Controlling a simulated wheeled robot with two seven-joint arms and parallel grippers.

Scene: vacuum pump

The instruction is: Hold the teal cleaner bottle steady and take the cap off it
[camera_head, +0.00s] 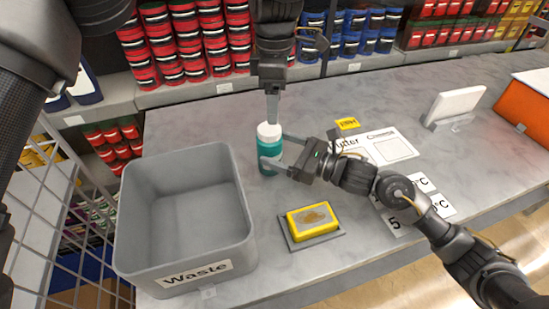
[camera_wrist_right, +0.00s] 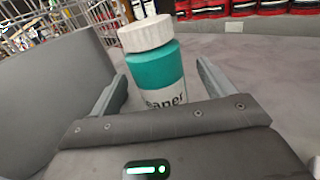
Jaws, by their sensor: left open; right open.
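The teal cleaner bottle (camera_head: 268,155) stands upright on the grey counter, just right of the Waste bin. Its white cap (camera_head: 269,131) is on top. My right gripper (camera_head: 273,151) is open, with its fingers on either side of the bottle's body. In the right wrist view the bottle (camera_wrist_right: 162,72) and cap (camera_wrist_right: 146,33) show between the open fingers, with gaps visible on both sides. My left gripper (camera_head: 272,106) is open and points down from above, with its fingertips just over the cap. It looks apart from the cap, but the gap is hard to judge.
The grey Waste bin (camera_head: 133,222) stands close left of the bottle. A yellow sponge (camera_head: 313,219) lies on a dark tray in front. Printed cards (camera_head: 388,150) and a white stand (camera_head: 455,105) are to the right. Shelves of red tins (camera_head: 180,45) line the back.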

